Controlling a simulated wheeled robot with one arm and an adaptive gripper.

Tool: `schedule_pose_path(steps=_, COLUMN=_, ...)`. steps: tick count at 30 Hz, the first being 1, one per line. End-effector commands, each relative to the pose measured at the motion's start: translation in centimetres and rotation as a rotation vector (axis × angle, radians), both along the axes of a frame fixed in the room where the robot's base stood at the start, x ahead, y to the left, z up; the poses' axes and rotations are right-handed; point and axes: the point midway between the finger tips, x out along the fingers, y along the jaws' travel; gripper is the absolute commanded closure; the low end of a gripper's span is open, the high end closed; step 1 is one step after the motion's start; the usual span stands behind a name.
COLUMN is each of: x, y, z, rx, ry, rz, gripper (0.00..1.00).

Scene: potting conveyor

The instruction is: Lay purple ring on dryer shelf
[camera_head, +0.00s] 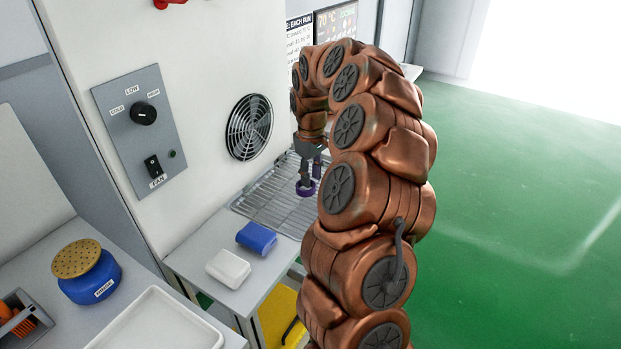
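The purple ring (305,190) is a small dark purple band at the tips of my gripper (309,180). The gripper points down over the wire dryer shelf (262,203), which sits below the round fan grille. The ring is right at the fingertips, over the rack. At this size I cannot tell whether the ring rests on the wires or hangs just above them, nor whether the fingers press on it. My copper-coloured arm hides the right part of the shelf.
A blue block (257,237) and a white block (228,268) lie on the ledge in front of the rack. The control panel (141,128) and fan grille (249,127) are on the white wall. A blue pot (92,285) and white tray (155,325) stand lower left.

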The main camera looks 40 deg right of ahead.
Motion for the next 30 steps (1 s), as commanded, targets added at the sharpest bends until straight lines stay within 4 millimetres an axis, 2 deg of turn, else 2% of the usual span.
schedule_pose_path(steps=12, x=0.2, y=0.0, z=6.8, rx=-0.003, ry=-0.008, rz=0.0, gripper=0.66)
schedule_pose_path(steps=18, x=0.1, y=0.0, z=9.2, rx=-0.001, ry=-0.004, rz=0.001, gripper=0.66)
schedule_pose_path(steps=24, x=0.1, y=0.0, z=10.6, rx=0.0, ry=-0.002, rz=0.0, gripper=0.66)
schedule_pose_path(steps=30, x=0.0, y=0.1, z=11.0, rx=0.0, ry=-0.001, rz=0.002, gripper=0.66)
